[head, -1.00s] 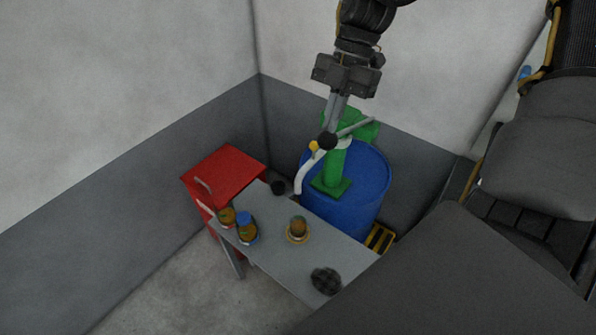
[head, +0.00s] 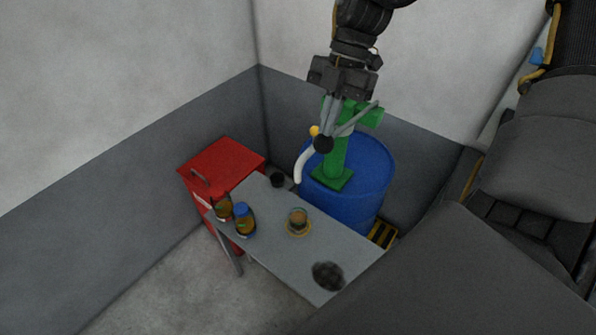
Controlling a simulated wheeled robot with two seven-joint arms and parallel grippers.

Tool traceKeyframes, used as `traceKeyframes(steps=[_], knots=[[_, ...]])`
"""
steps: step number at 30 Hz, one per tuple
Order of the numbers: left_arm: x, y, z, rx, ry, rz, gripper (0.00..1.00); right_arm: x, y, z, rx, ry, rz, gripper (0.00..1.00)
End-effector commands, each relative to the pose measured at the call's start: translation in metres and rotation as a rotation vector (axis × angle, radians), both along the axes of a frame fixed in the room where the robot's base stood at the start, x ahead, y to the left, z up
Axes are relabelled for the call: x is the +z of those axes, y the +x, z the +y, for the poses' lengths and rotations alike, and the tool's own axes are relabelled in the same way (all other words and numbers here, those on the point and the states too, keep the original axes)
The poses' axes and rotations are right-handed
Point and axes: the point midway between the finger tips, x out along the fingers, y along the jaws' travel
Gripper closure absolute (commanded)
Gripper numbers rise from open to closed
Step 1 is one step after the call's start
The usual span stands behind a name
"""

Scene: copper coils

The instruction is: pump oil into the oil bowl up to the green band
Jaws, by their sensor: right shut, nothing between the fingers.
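The oil bowl (head: 298,216) is a small clear vessel with amber-brown contents on a yellowish dish on the grey table. The green band and exact oil level are too small to make out. The green hand pump (head: 336,160) stands on the blue drum (head: 368,180). A pale curved spout (head: 303,165) hangs down toward the table's back edge. My right gripper (head: 328,132) is shut and empty, its fingertips right above the knob and seemingly touching it. My left gripper is out of view.
Two amber bottles, one blue-capped (head: 242,222), stand at the table's left end. A dark round item (head: 327,276) lies at its front right, a small black cup (head: 278,180) near the back. A red cabinet (head: 222,165) stands at left; walls close off the corner.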

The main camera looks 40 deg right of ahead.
Motion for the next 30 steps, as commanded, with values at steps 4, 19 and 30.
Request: traceKeyframes(steps=[4,19,30], knots=[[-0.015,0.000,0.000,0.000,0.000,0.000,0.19,-0.015,-0.001,0.003,0.002,0.000,0.000,1.00],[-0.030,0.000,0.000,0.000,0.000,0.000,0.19,-0.030,-0.002,0.007,0.001,0.001,0.001,1.00],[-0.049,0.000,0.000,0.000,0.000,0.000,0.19,-0.051,-0.002,0.006,0.000,-0.001,0.002,1.00]])
